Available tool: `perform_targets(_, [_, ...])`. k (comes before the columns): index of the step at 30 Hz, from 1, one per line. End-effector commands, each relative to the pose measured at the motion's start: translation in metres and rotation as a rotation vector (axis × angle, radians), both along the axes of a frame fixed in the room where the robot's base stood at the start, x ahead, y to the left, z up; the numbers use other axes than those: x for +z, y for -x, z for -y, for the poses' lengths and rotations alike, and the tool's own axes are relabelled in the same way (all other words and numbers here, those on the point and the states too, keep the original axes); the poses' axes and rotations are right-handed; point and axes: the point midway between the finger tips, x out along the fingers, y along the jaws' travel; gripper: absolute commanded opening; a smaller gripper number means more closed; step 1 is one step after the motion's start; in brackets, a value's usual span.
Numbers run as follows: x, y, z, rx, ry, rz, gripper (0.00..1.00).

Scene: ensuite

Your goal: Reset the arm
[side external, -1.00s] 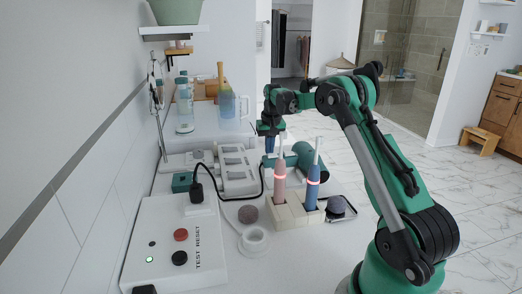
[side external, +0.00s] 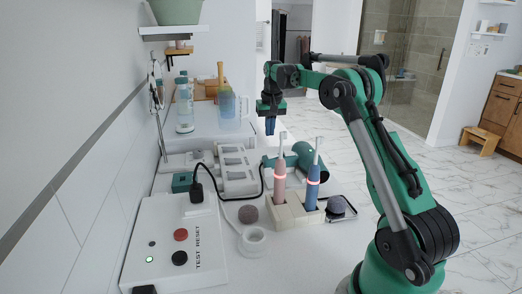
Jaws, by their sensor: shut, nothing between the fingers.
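My green arm reaches in from the right in the side external view. My gripper (side external: 270,126) points down and is shut, with nothing held. It hangs in the air above the far part of the counter, beyond the two toothbrushes and apart from everything below it.
A pink toothbrush (side external: 280,178) and a blue toothbrush (side external: 313,180) stand upright in a pale holder (side external: 290,216). A green hair dryer (side external: 309,160) lies behind them. A white test box (side external: 172,240) with buttons is front left. A corded black plug (side external: 196,190) stands near a white rack (side external: 238,170).

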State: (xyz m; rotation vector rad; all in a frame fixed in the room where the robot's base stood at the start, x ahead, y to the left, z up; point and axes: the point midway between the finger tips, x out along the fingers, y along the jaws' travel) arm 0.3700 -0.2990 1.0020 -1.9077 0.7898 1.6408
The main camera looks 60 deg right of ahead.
Motion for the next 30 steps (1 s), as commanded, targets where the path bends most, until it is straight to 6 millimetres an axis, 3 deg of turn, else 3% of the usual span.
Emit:
perform_targets(17, [0.015,-0.002,-0.008,0.017,0.006,0.008,0.0])
perform_targets(20, [0.027,-0.006,-0.03,0.067,0.023,0.03,0.0])
perform_targets(25, [0.053,-0.006,-0.096,0.213,0.069,0.101,0.0])
perform_targets(30, [0.065,0.013,-0.164,0.366,0.112,0.185,0.0])
